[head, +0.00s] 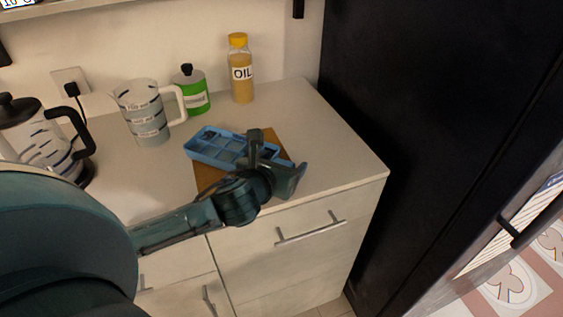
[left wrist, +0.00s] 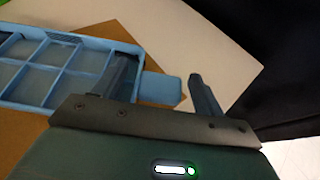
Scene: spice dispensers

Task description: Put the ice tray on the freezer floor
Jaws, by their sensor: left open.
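The light blue ice tray (head: 212,146), divided into compartments, lies partly on a brown board on the counter. In the left wrist view the tray (left wrist: 92,60) fills the left side, and its end tab (left wrist: 160,88) shows between my fingers. My left gripper (head: 277,162) is over the tray's right end, its jaws open. In the left wrist view its fingers (left wrist: 163,82) stand apart, one over the tray's end and one beyond the tab. I cannot tell whether either touches the tray. My right gripper is not in view. No freezer floor shows.
A tall black unit (head: 400,90) stands right of the counter. Behind the tray are a measuring jug (head: 148,125), a green bottle (head: 194,95) and an oil bottle (head: 241,75). A French press (head: 35,135) is at the left. The counter's right end (head: 335,150) is clear.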

